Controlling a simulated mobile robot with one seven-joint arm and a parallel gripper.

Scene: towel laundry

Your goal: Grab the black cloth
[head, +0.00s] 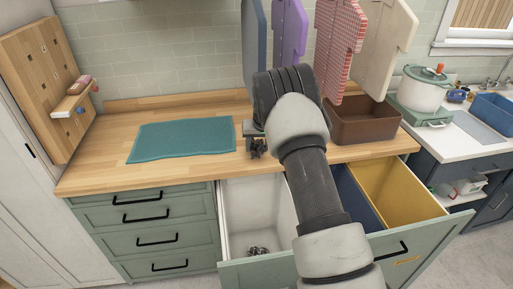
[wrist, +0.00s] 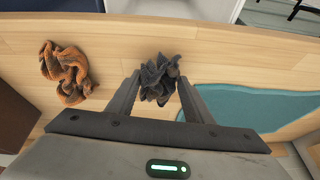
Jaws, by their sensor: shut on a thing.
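The black cloth (wrist: 160,78) is a small crumpled dark bundle. It sits between the two fingers of my gripper (wrist: 157,92) in the wrist view, and the jaws are shut on it. In the head view the cloth (head: 258,150) shows below my gripper (head: 254,138), over the front part of the wooden counter. My arm hides part of the area to its right. I cannot tell whether the cloth still touches the counter.
A teal towel (head: 182,141) lies flat to the left. An orange-brown cloth (wrist: 66,73) lies on the counter, seen only in the wrist view. A brown bin (head: 365,122) stands right. Below is an open drawer with white (head: 240,210), blue (head: 357,200) and yellow (head: 400,190) compartments.

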